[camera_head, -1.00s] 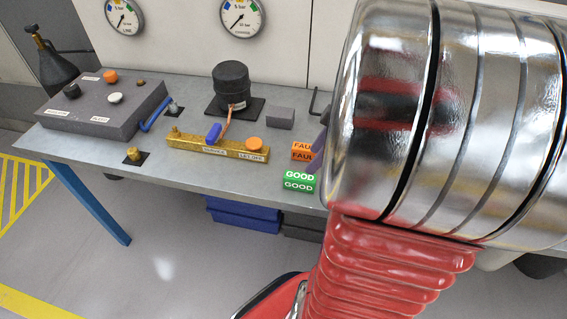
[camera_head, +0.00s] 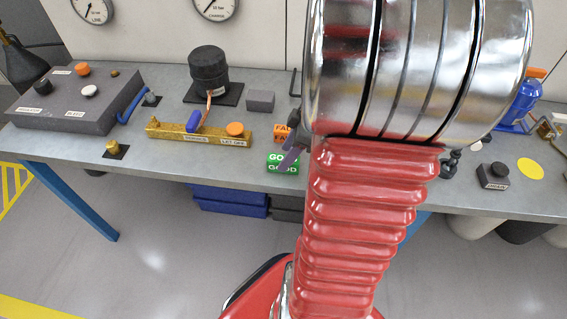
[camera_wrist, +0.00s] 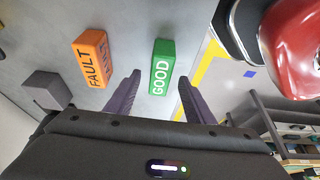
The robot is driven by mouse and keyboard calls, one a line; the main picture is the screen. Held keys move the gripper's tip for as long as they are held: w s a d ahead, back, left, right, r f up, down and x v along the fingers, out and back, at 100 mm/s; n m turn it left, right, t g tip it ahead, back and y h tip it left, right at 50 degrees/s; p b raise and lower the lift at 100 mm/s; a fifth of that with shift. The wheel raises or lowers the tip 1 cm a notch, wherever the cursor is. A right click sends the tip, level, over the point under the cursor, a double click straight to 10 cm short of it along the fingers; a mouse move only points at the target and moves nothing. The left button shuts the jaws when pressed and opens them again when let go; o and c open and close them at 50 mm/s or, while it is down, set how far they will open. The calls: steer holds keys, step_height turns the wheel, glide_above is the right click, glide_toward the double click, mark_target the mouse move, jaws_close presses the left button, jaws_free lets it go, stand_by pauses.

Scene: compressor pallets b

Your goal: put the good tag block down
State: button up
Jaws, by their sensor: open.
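The good tag block is a green block (camera_head: 282,163) lettered GOOD, standing near the front edge of the grey bench. In the wrist view the green block (camera_wrist: 162,68) lies on the bench top between and just beyond the two fingertips of my gripper (camera_wrist: 157,84). The fingers are apart, with a visible gap on each side of the block. In the head view my gripper (camera_head: 291,150) shows only in part beside the block; my arm hides the rest.
The orange FAULT block (camera_wrist: 91,58) stands beside the green one, with a grey block (camera_wrist: 47,90) farther left. A yellow manifold bar (camera_head: 205,135) and a black compressor (camera_head: 209,71) stand to the left. A yellow disc (camera_head: 530,168) lies at the right.

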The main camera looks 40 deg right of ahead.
steer(key=shift+x, duration=1.75)
steer(key=shift+c, duration=0.5)
steer(key=c, duration=1.1)
steer(key=shift+r, duration=0.1)
step_height(320, 180, up, 10)
steer(key=shift+f, duration=0.1)
